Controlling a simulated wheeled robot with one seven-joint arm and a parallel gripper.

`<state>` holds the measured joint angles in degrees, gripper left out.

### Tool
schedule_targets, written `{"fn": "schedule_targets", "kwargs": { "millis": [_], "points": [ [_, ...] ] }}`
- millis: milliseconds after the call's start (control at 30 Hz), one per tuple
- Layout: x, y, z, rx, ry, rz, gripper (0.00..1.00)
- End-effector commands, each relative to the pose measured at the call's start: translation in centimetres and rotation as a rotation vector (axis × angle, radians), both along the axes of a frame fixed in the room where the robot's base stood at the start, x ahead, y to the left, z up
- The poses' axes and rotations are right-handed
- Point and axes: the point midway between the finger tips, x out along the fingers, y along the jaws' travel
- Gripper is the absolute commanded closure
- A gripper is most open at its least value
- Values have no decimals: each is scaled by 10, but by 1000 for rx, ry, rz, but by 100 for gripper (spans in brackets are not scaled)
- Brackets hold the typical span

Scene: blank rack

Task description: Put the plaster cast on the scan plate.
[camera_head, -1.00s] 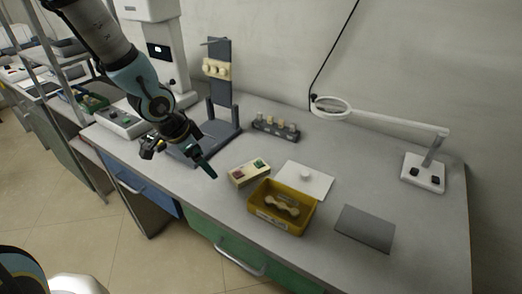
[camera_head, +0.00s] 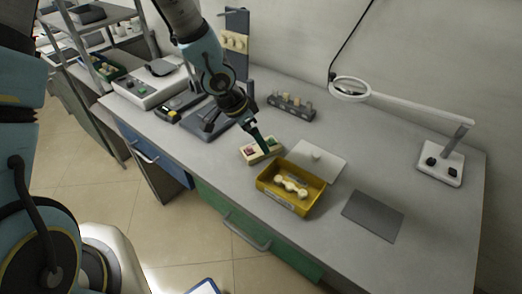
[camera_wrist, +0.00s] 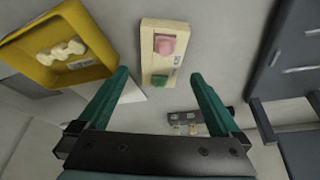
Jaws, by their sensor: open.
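A white, lumpy piece (camera_head: 291,186), which looks like the plaster cast, lies inside a yellow tray (camera_head: 273,200). It also shows in the wrist view (camera_wrist: 62,52), in the tray (camera_wrist: 97,72) at upper left. A flat dark grey plate (camera_head: 373,216) lies bare right of the tray; a white sheet or plate (camera_head: 329,168) with a small white knob lies behind the tray. I cannot tell for certain which is the scan plate. My gripper (camera_head: 265,151) is open and empty above a cream block (camera_head: 255,158) with pink and green pieces, left of the tray.
A rack of small pieces (camera_head: 291,107) stands behind. A magnifier lamp (camera_head: 442,164) stands at the right with its arm reaching over the bench. A dark stand (camera_head: 208,122) and a white device (camera_head: 150,90) are at the left. Bench is clear around the dark plate.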

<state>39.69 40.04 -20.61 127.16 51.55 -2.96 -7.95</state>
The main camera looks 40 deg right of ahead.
Motion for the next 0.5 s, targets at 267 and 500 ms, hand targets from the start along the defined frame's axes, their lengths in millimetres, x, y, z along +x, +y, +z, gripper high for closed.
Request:
{"fn": "schedule_targets", "kwargs": {
  "millis": [267,500],
  "points": [
    [-1,-11,-33,0,0,-3,0],
    [0,-13,-39,0,-1,-1,0]
  ]
}}
